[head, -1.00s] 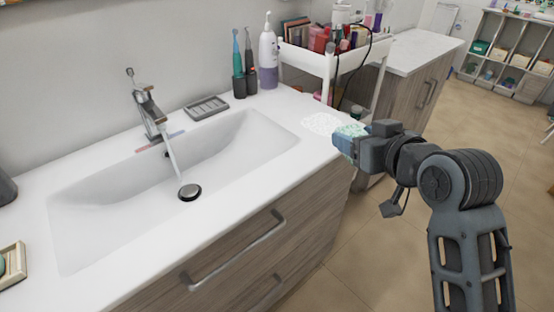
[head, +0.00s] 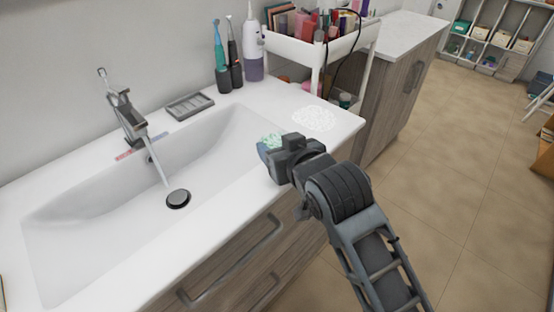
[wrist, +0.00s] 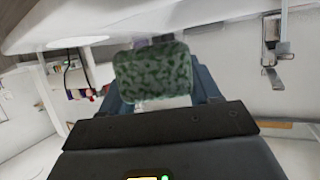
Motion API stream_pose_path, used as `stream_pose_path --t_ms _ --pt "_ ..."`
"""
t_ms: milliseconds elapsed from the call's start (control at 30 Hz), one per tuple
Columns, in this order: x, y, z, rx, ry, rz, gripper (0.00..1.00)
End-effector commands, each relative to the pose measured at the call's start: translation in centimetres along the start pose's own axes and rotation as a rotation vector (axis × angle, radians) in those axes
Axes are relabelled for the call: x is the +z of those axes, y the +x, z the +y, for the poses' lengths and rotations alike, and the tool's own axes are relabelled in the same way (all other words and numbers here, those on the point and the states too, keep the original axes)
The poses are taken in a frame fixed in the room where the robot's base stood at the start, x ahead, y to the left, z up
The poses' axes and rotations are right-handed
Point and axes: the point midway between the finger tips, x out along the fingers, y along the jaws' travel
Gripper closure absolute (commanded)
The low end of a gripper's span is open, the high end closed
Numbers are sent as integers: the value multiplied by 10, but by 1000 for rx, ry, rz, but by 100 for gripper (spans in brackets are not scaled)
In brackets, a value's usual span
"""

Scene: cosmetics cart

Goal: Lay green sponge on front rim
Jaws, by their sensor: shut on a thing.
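The green sponge (wrist: 153,72) is mottled and fills the space between my gripper's fingers in the wrist view. In the head view only its pale green top (head: 271,140) shows; the gripper hides the rest. My gripper (head: 268,150) is shut on the sponge, at the right part of the basin's front edge. The front rim (head: 215,205) is the white strip between the sink basin (head: 110,190) and the drawers. I cannot tell whether the sponge touches the rim.
Water runs from the faucet (head: 128,118) into the basin. A white foamy patch (head: 314,118) lies on the counter to the right. A grey soap dish (head: 190,105), toothbrushes (head: 221,62) and a white-purple bottle (head: 252,52) stand at the back. A loaded white cart (head: 310,50) is beyond.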

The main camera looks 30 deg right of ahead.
Motion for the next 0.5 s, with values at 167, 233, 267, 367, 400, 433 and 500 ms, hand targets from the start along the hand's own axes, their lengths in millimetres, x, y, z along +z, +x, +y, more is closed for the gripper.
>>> stream_pose_path --t_ms 167,233,267,367,400,433,500 --pt "10 6 -5 0 -1 -2 72" --pt "20 9 -5 0 -1 -4 72" --pt "24 11 -5 -1 -1 -3 72" --pt "34 16 -5 -1 0 -1 72" --pt "37 16 -5 -1 0 -1 72" --pt "38 17 -5 -1 0 0 72" --pt "40 18 -5 -1 0 1 72"
